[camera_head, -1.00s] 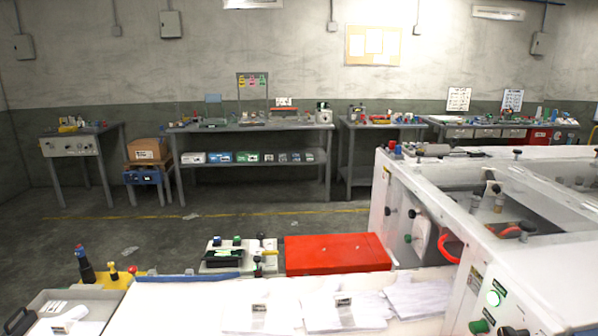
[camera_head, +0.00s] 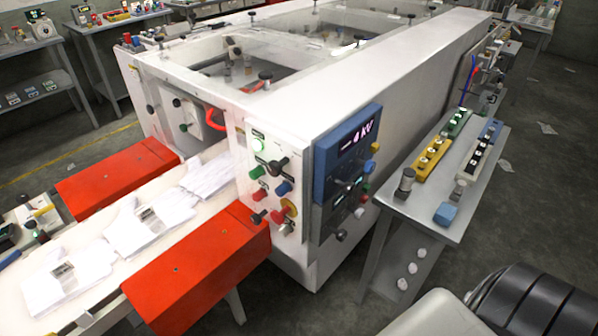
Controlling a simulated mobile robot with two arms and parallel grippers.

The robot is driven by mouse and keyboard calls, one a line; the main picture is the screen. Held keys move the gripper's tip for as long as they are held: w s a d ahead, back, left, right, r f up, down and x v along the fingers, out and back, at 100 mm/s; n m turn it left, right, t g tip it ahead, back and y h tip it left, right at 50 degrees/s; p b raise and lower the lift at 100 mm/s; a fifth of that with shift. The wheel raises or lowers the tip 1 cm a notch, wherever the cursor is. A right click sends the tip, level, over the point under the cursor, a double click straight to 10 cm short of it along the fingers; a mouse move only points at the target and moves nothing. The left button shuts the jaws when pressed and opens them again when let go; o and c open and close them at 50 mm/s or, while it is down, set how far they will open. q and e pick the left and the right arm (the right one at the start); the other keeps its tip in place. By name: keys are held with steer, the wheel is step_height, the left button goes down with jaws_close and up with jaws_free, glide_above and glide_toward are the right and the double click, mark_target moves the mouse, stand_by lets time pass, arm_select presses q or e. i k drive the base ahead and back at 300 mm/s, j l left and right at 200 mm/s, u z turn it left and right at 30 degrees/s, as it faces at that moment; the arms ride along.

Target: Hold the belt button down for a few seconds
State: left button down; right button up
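A control panel with several buttons and knobs (camera_head: 270,185) is on the front end of the white machine (camera_head: 390,90). The labels are too small to read, so I cannot tell which is the belt button. The white belt (camera_head: 185,212) carries flat white gloves (camera_head: 150,228) from the machine. Neither gripper shows in this view.
A blue box with a lit display (camera_head: 345,150) sits beside the panel. Red covers (camera_head: 200,270) flank the belt. A grey side table (camera_head: 450,215) with button strips stands at the right. What seems to be my own arm fills the bottom right. Floor is free between.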

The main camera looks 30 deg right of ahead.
mark_target(286, 230)
steer(key=z, duration=0.9)
